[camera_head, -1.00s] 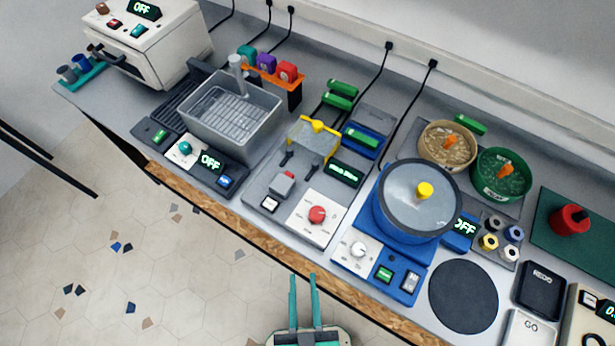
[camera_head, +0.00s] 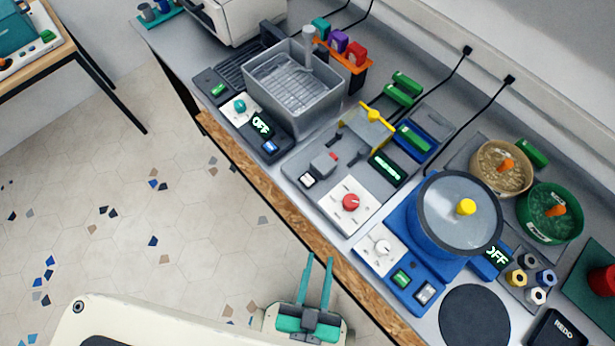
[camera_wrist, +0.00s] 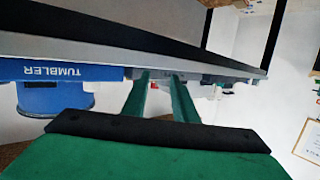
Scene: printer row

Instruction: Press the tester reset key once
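The tester appears to be the grey unit (camera_head: 335,150) in the middle of the bench, with a yellow clamp bar (camera_head: 368,122), a red knob (camera_head: 351,202), and a lit green display (camera_head: 387,168). A small white key (camera_head: 307,181) sits at its front left; its label is too small to read, so I cannot confirm that it is the reset key. My gripper (camera_head: 318,258) is in front of the bench edge, below the tester and touching nothing. Its two teal fingers are apart and empty; they also show in the wrist view (camera_wrist: 160,82).
A blue unit with a lidded pot (camera_head: 455,215) stands right of the tester. A grey basin (camera_head: 292,85) stands left. The wooden bench edge (camera_head: 265,185) lies close to my fingers. A blue panel marked TUMBLER (camera_wrist: 60,72) shows upside down in the wrist view. The floor (camera_head: 150,210) at left is open.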

